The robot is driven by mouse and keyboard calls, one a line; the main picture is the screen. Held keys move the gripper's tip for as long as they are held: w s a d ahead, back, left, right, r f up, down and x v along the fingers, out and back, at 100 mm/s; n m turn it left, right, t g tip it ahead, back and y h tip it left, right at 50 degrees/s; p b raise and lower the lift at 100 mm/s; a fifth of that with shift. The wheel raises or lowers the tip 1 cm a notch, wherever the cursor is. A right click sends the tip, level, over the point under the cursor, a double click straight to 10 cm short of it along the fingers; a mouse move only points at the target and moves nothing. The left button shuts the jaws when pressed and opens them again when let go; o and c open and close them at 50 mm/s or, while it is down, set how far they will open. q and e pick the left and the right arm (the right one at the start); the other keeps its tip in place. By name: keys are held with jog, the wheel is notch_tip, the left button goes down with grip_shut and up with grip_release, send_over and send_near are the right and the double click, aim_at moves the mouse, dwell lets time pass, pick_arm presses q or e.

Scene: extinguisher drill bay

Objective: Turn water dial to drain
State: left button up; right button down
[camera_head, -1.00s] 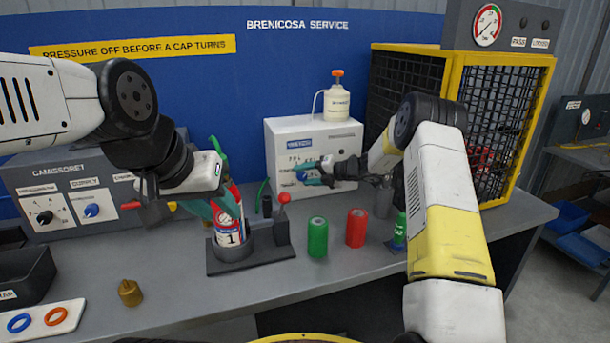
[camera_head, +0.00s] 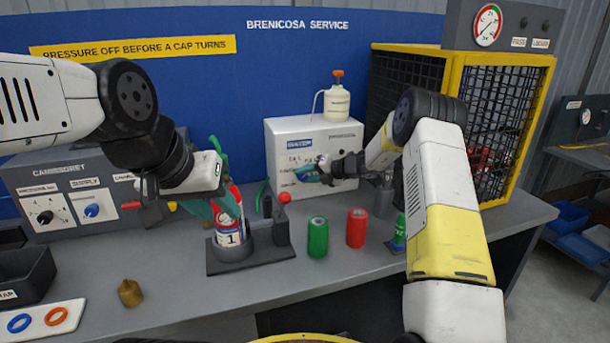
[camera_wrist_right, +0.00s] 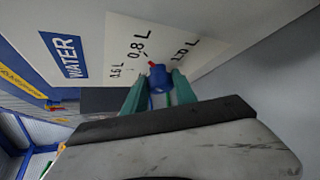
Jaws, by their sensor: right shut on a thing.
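The white water unit (camera_head: 340,135) stands on the bench in the head view. The blue water dial (camera_wrist_right: 157,80) has a red pointer, which lies near the 0.8 L mark. My right gripper (camera_wrist_right: 159,92) has its teal fingers on either side of the dial, shut on it. In the head view my right gripper (camera_head: 308,173) covers the dial. My left gripper (camera_head: 222,190) is at the top of the red extinguisher (camera_head: 232,216); its finger gap is hidden.
The extinguisher stands in a dark holder (camera_head: 232,254). A green cylinder (camera_head: 317,238) and a red cylinder (camera_head: 356,228) stand in front of the unit. A yellow-framed cage (camera_head: 450,60) is at the right. The bench front is mostly clear near a brass piece (camera_head: 130,293).

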jog(key=h, duration=0.1)
jog(key=n+h, duration=0.2)
jog(key=shift+s+a+r+h, duration=0.1)
jog(key=shift+a+r+h, duration=0.1)
jog(key=shift+a+h, duration=0.1)
jog(key=shift+d+n+t+h, duration=0.1)
jog(key=shift+n+t+h, duration=0.2)
jog(key=shift+h, duration=0.2)
jog(key=c, duration=1)
grip_release()
jog(key=v, duration=0.7)
jog(key=shift+s+d+r, duration=0.2)
jog(key=shift+r, duration=0.05)
